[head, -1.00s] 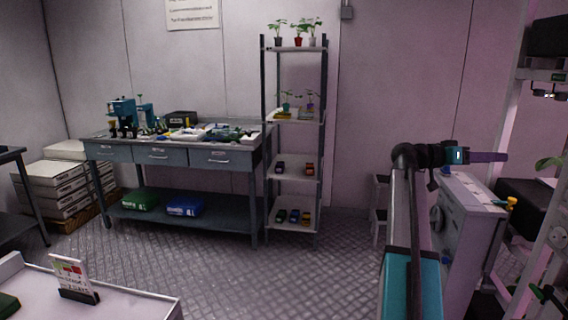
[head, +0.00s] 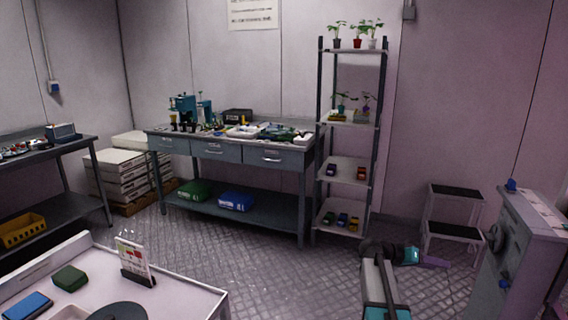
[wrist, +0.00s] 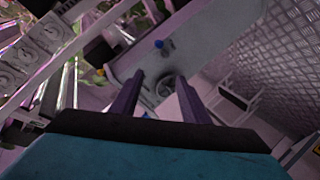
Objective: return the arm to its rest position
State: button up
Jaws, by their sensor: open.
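My gripper (head: 436,262) is low at the right of the head view, pointing right, with its purple fingers in front of the floor by the step stool. In the wrist view my gripper (wrist: 157,92) shows two purple fingers standing apart with nothing between them. Beyond them is the grey cabinet (wrist: 205,45) with a round handwheel. My arm rises from the bottom edge of the head view and bends to the right at a dark joint. Its lower links are out of view.
The grey cabinet (head: 522,245) stands right of my gripper. A two-step stool (head: 455,212) is behind it. A white table (head: 190,290) is at front left. Patterned floor lies open between.

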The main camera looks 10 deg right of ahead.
jog(key=s+a+f+n+y+p, duration=0.1)
jog(key=s+a+f+n+y, duration=0.25)
jog(key=a+f, duration=0.95)
jog(key=s+a+f+n+y, duration=0.2)
jog(key=s+a+f, duration=0.3)
jog(key=a+f, duration=0.8)
jog(key=s+a+f+n+g+y, duration=0.1)
jog(key=s+a+f+y, duration=0.3)
jog(key=s+a+f, duration=0.5)
jog(key=s+a+f+n+g+y, duration=0.2)
jog(key=s+a+f+n+y, duration=0.2)
jog(key=s+a+f, duration=0.4)
jog(key=s+a+p, duration=0.1)
jog(key=s+a, duration=0.4)
jog(key=s, duration=0.3)
jog(key=shift+s+a+f, duration=0.2)
jog(key=shift+a+f, duration=0.1)
jog(key=shift+f, duration=0.1)
jog(key=shift+y, duration=0.25)
